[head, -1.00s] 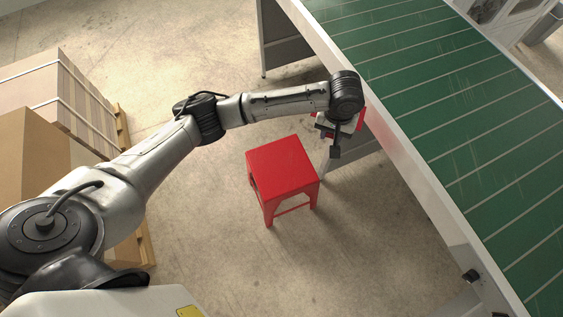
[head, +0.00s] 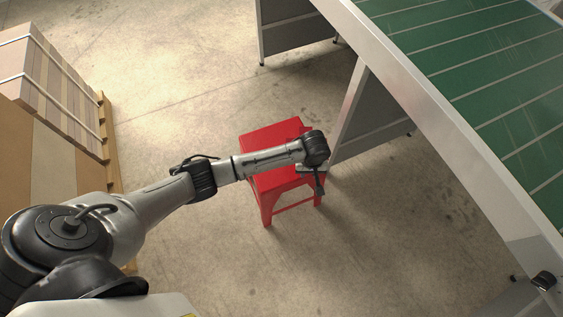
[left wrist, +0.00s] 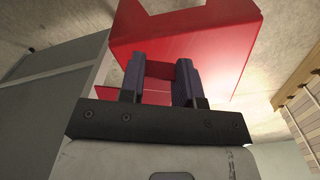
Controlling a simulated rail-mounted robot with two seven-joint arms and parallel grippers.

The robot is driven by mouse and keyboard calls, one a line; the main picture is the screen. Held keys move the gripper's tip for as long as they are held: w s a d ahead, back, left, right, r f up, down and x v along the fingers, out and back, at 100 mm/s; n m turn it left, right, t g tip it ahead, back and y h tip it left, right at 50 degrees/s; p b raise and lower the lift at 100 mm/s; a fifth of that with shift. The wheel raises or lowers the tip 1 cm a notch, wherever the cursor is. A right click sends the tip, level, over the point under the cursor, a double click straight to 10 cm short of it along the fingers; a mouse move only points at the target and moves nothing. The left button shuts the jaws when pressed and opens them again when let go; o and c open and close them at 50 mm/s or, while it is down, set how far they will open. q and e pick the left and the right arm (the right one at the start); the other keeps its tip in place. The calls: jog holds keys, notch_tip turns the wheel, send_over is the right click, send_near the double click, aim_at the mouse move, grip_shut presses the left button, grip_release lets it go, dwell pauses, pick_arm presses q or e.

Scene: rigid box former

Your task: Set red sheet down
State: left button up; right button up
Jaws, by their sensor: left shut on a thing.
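My left gripper (head: 319,190) is at the right front part of the red stool (head: 270,138) in the head view, by its seat edge. Its fingers (left wrist: 160,80) show in the left wrist view, shut on red material that I take for the red sheet (left wrist: 160,70). In the head view I cannot tell the sheet apart from the stool behind it. A large red surface (left wrist: 190,48) fills the area beyond the fingers in the wrist view; where sheet ends and stool begins is unclear. I cannot tell whether the sheet touches the seat. My right gripper is out of view.
A green-belted conveyor (head: 490,75) with a pale side rail runs along the right. Its grey leg panel (head: 365,125) stands close to the stool's right. Strapped boxes (head: 50,85) on a wooden pallet stand at the left. The floor in front of the stool is clear.

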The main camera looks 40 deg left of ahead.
pick_arm(q)
jog(key=b, duration=0.5)
send_over(281, 173)
notch_tip(281, 173, down, 6)
jog(key=shift+w+f, duration=0.1)
jog(key=shift+f, duration=0.05)
notch_tip(281, 173, down, 4)
jog(key=b, duration=0.3)
jog(key=o, duration=0.9)
jog(key=shift+f, duration=0.1)
